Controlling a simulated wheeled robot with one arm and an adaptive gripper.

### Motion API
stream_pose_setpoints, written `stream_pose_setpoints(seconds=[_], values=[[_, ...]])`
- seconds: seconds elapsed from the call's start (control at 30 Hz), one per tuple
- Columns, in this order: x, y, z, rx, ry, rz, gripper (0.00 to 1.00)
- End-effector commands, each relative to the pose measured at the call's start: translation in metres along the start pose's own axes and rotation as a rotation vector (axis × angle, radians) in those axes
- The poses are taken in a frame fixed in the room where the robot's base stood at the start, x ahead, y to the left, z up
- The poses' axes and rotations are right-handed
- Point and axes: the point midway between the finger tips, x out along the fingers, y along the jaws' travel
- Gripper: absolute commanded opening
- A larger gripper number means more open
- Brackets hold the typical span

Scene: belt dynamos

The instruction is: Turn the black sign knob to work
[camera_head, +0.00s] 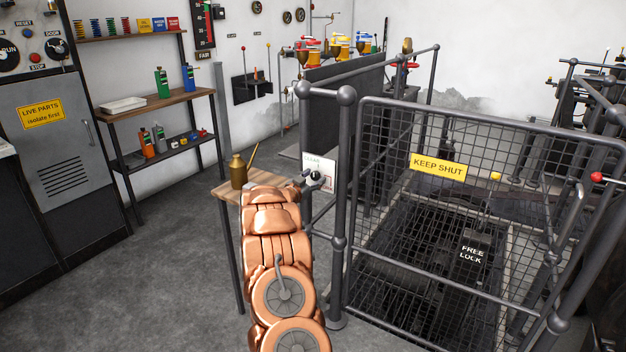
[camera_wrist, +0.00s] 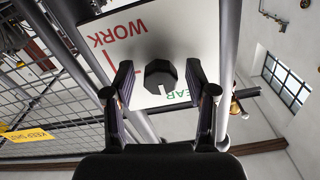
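The white sign (camera_head: 329,164) hangs on the railing at the near corner of the mesh enclosure, with green CLEAR lettering at its top. The black knob (camera_head: 317,176) is on its face. In the wrist view the sign (camera_wrist: 118,48) shows red WORK at upper left and part of green CLEAR below. The black faceted knob (camera_wrist: 160,76) has a white mark pointing down in that picture, toward the CLEAR lettering. My gripper (camera_wrist: 160,84) is open, one finger on each side of the knob, with visible gaps. Its tips are mostly hidden in the head view.
A mesh gate (camera_head: 440,230) with a yellow KEEP SHUT plate stands right of the sign. A small wooden table (camera_head: 226,192) with a brass oil can (camera_head: 238,172) stands close left of my arm. Grey floor is open at left.

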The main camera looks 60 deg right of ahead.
Motion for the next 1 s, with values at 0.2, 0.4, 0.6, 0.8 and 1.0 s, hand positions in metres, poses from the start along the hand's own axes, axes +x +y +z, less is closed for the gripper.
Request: stream_pose_setpoints(seconds=[0.2, 0.4, 0.6, 0.8, 1.0], values=[[-0.0001, -0.0002, 0.0000, 0.000, 0.000, 0.000, 0.30], [-0.0002, -0.0002, 0.0001, 0.000, 0.000, 0.000, 0.10], [-0.0003, -0.0002, 0.0002, 0.003, 0.000, 0.000, 0.00], [-0.0004, 0.0001, 0.0016, 0.041, -0.001, 0.001, 0.00], [-0.0008, -0.0001, 0.0034, 0.148, 0.000, 0.001, 0.00]])
